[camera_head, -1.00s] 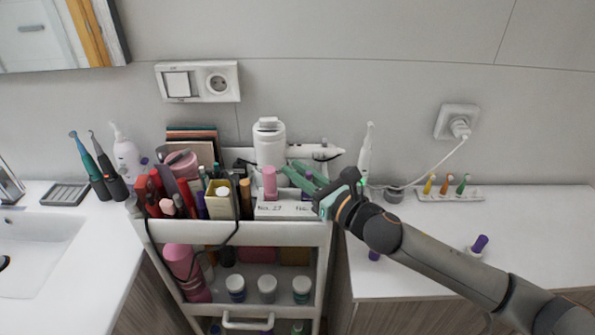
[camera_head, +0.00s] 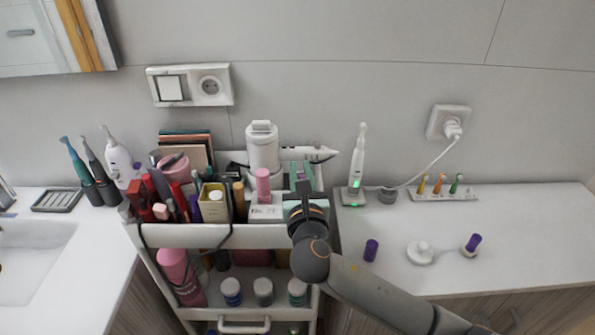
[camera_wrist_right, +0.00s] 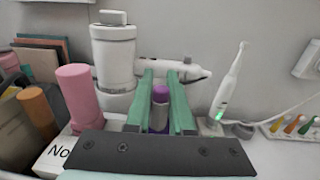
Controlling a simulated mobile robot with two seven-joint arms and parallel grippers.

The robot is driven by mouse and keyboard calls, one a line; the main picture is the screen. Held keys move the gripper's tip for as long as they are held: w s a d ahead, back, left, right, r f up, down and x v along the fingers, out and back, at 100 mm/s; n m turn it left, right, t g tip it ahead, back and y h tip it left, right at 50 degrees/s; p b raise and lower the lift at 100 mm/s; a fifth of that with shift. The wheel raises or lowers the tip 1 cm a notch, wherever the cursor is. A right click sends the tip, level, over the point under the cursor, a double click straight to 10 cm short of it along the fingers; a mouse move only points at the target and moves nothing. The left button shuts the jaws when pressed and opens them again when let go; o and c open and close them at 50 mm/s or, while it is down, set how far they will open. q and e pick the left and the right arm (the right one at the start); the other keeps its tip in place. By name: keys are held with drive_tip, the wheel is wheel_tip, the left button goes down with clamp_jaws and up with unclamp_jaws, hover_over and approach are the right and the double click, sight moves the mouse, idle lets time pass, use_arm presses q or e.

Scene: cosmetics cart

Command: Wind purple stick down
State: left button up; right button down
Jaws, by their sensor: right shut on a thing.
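The purple stick (camera_wrist_right: 159,95), with a purple top above a greyish tube, stands upright between the green fingers of my right gripper (camera_wrist_right: 160,78) in the right wrist view. My right gripper (camera_head: 300,172) is shut on it over the right part of the cart's top tray (camera_head: 232,236). In the head view my wrist covers most of the stick. My left gripper is not in view.
A pink tube (camera_head: 263,184) and a white bottle (camera_head: 262,146) stand close left of the gripper. An electric toothbrush (camera_head: 359,160) is to the right. A purple cap (camera_head: 371,250) and a purple-topped item (camera_head: 473,243) stand on the counter, which has free room around them.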

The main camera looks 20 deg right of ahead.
drive_tip(key=shift+s+d+m+g+h, duration=0.1)
drive_tip(key=shift+d+m+g+h, duration=0.3)
drive_tip(key=shift+m+h, duration=0.65)
drive_tip(key=shift+s+d+m+g+h, duration=0.1)
drive_tip(key=shift+m+g+h, duration=0.55)
drive_tip(key=shift+h, duration=0.8)
drive_tip(key=shift+m+g+h, duration=0.25)
drive_tip(key=shift+m+h, duration=0.15)
drive_tip(key=shift+h, duration=0.1)
drive_tip(key=c, duration=0.8)
unclamp_jaws()
drive_tip(key=shift+o, duration=0.2)
